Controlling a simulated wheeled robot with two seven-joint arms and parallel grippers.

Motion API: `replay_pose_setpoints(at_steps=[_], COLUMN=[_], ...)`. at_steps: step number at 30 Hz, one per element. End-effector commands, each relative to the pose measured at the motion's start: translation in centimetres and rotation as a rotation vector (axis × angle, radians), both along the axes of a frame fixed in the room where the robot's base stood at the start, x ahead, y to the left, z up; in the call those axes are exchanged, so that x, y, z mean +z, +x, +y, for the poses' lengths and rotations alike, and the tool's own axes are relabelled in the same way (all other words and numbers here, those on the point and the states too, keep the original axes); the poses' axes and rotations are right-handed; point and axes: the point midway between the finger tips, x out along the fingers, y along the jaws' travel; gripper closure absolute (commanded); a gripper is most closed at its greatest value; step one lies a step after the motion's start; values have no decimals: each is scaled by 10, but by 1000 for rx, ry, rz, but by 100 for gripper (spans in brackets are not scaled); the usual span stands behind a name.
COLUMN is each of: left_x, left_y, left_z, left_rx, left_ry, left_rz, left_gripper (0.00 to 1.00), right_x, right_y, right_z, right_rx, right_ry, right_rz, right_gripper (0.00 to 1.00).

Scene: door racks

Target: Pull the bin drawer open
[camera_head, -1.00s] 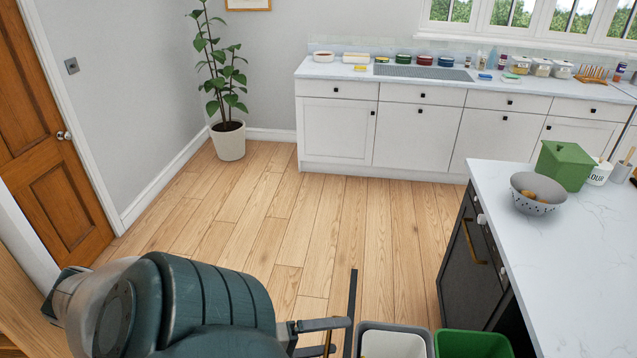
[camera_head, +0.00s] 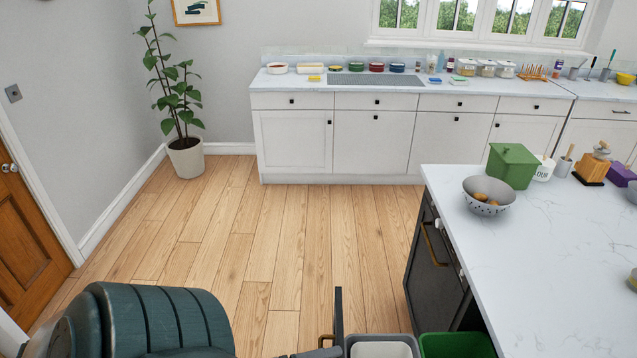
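The bin drawer stands pulled out from the dark kitchen island at the bottom of the head view. Its dark front panel (camera_head: 338,318) shows nearly edge-on. Behind the panel sit a grey-rimmed bin (camera_head: 382,341) and a green bin (camera_head: 456,342), both cut off by the lower frame edge. My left arm comes in from the lower left. My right gripper is not in view.
The island (camera_head: 545,230) with its marble top stands right, bearing a colander (camera_head: 487,195) and green box (camera_head: 512,165). White cabinets (camera_head: 370,140) line the back wall. A potted plant (camera_head: 186,157) stands back left near a wooden door (camera_head: 30,245). The wooden floor (camera_head: 230,225) between is clear.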

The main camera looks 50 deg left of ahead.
Motion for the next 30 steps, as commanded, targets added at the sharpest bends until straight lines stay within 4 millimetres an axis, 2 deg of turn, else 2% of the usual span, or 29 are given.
replay_pose_setpoints(at_steps=[1,11,28,29,30], left_x=[11,9,13,13,14], left_y=[6,2,-28,-30,-32], left_z=[-1,-1,8,8,9], left_rx=[0,-1,-1,-1,-1], left_ry=[-5,-6,-4,-4,-4], left_rz=[-17,-14,-11,-11,-11], left_gripper=[18,18,18,23,49], right_x=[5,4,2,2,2], right_y=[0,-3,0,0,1], right_z=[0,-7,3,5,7], right_rx=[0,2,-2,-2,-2], right_ry=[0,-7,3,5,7], right_rz=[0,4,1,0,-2], right_gripper=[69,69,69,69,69])
